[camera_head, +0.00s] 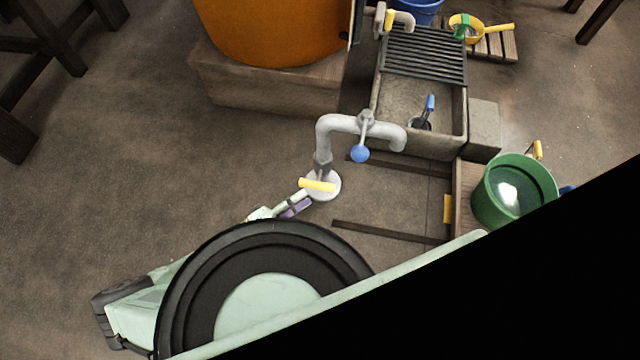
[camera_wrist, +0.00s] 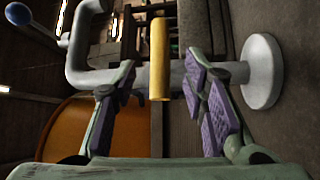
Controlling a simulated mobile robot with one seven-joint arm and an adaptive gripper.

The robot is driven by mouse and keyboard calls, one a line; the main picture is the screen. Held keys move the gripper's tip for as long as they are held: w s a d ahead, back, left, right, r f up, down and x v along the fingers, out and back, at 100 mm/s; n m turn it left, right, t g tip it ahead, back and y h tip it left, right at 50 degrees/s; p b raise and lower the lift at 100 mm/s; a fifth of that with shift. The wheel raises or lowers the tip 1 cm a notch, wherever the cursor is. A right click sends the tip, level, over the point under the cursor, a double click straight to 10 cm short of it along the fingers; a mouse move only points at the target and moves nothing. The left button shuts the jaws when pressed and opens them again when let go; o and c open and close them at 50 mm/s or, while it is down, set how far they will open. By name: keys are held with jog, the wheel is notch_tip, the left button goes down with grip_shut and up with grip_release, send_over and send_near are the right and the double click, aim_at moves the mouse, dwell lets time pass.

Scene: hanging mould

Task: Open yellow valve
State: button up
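The yellow valve handle (camera_head: 316,185) is a short bar low on a grey standing pipe (camera_head: 324,140), just above its round base on the floor. In the wrist view, the yellow handle (camera_wrist: 160,62) stands upright in the picture, in front of the grey pipe (camera_wrist: 92,79). My gripper (camera_head: 292,206) is just below and left of the handle in the head view. In the wrist view my gripper (camera_wrist: 160,85) is open, with a purple-padded finger on each side of the handle. Gaps show on both sides; I cannot tell the exact depth between the fingertips and the handle.
A blue ball-ended lever (camera_head: 360,154) hangs from the pipe's upper bend. A stone sink (camera_head: 455,110) with a dark grate stands behind. A green bucket (camera_head: 490,205) is at right, and an orange vessel (camera_head: 270,35) on a block at the back.

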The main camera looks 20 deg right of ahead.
jog(key=x, duration=0.6)
jog(key=shift+w+d, duration=0.15)
jog(key=shift+d, duration=0.25)
jog(key=shift+c, duration=0.6)
grip_shut()
